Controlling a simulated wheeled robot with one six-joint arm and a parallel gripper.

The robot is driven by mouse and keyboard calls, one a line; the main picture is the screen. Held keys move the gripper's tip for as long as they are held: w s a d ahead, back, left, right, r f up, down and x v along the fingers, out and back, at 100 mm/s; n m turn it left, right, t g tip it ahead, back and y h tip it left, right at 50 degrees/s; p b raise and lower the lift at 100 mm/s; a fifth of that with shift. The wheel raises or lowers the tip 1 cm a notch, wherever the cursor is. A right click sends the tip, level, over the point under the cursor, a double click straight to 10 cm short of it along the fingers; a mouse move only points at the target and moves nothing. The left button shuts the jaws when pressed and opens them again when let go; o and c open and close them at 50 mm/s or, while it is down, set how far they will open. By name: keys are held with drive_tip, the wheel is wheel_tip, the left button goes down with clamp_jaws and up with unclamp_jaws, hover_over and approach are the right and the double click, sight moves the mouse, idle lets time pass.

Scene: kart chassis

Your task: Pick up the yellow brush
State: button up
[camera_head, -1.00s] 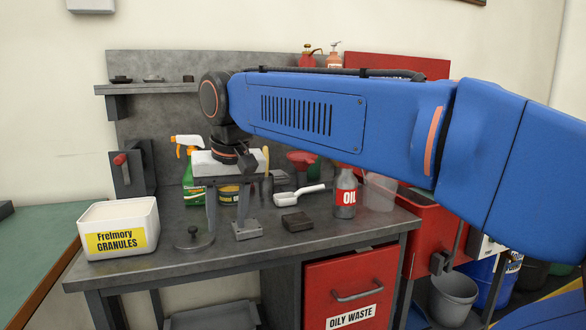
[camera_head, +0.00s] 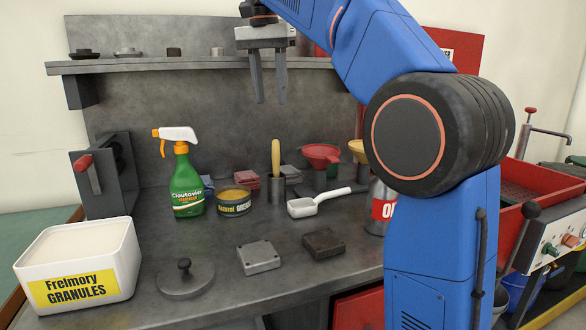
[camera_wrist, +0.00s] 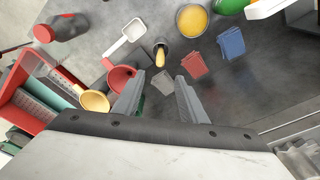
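The yellow brush (camera_head: 275,157) stands upright, its yellow handle rising from a small dark cup (camera_head: 277,188) on the grey workbench. Its lower end is hidden in the cup. In the wrist view the yellow handle (camera_wrist: 160,58) points up toward the camera, a little beyond the gap between my fingers. My gripper (camera_head: 270,101) points down with its two fingers parted and nothing between them. In the head view it hangs well above the brush and slightly left of it. The open fingers also show in the wrist view (camera_wrist: 159,78).
A green spray bottle (camera_head: 187,183) and grease tin (camera_head: 234,201) stand left of the brush. A white scoop (camera_head: 312,206), red funnel (camera_head: 320,155) and partly hidden oil bottle (camera_head: 378,207) stand right. A granules tub (camera_head: 80,262) is front left. A shelf (camera_head: 160,63) runs behind.

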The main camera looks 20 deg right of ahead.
hover_over(277, 176)
drive_tip(key=w, duration=0.1)
drive_tip(key=f, duration=1.7)
drive_tip(key=shift+w+d, duration=0.15)
drive_tip(key=shift+d, duration=0.1)
clamp_jaws()
